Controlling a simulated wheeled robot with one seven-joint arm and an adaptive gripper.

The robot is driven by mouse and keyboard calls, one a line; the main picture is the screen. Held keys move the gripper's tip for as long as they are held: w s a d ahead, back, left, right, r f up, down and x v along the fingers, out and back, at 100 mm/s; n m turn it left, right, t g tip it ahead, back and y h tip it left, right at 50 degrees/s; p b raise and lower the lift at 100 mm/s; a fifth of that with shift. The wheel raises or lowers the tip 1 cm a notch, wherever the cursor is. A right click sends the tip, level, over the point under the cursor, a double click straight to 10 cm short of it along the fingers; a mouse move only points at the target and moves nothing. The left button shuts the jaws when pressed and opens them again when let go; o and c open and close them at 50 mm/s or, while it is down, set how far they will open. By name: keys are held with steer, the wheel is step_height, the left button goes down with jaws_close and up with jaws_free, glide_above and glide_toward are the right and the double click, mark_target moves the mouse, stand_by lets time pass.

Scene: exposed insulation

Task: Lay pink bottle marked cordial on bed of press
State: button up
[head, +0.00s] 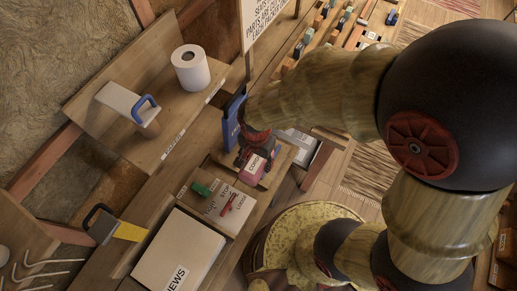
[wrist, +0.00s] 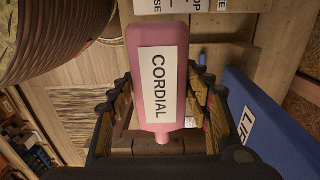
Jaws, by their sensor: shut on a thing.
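The pink bottle with a white label reading CORDIAL (wrist: 151,40) lies between the two fingers of my gripper (wrist: 160,92) in the wrist view, its neck toward the palm. My gripper is shut on it. In the head view the bottle (head: 251,174) shows just below my gripper (head: 256,153), over a wooden board (head: 283,158). I cannot tell whether the bottle touches this board. I cannot clearly make out the press or its bed; my arm hides part of that area.
A blue upright panel (head: 233,117) stands close beside my gripper; it also shows in the wrist view (wrist: 285,130). A paper roll (head: 190,70) stands on a shelf at upper left.

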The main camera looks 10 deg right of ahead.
steer(key=w, duration=0.1)
steer(key=w+f, duration=0.1)
steer(key=w+d+f, duration=0.1)
steer(key=w, duration=0.1)
steer(key=shift+b, duration=0.3)
steer(key=w+f, duration=0.1)
steer(key=w+f+b, duration=0.1)
steer(key=f, duration=0.1)
steer(key=w+d+f, duration=0.1)
steer(key=w+f, duration=0.1)
steer(key=shift+w, duration=0.1)
steer(key=shift+w+f+b, duration=0.3)
steer(key=shift+w+f, duration=0.15)
steer(key=shift+f, duration=0.1)
steer(key=shift+f+b, duration=0.4)
steer(key=shift+f, duration=0.95)
steer(key=shift+f, duration=0.2)
steer(key=o, duration=0.9)
steer(key=shift+r, duration=0.1)
